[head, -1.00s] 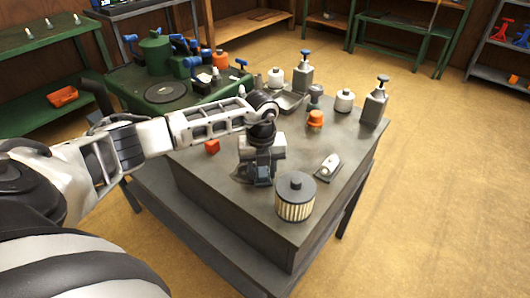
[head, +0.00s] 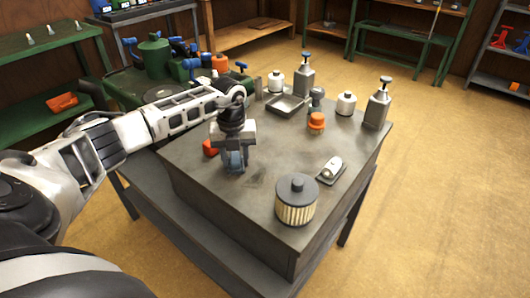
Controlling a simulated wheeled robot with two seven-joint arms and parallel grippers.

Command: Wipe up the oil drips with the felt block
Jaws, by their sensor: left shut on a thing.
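My left gripper (head: 235,168) points down at the grey table top (head: 215,190), left of the filter. It is shut on a small blue-grey piece, which I take to be the felt block; the fingers hide most of it. The piece is at or just above the surface; I cannot tell whether it touches. Faint dark smudges (head: 258,180) show on the table just right of the gripper, perhaps oil drips. My right gripper is out of view.
A pleated filter (head: 296,202) with a dark lid stands at the front. A small white-topped piece (head: 332,168) lies behind it. An orange cap (head: 316,121), a metal tray (head: 286,106), white jars and pump bottles stand farther back. A red block (head: 210,149) is beside the gripper.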

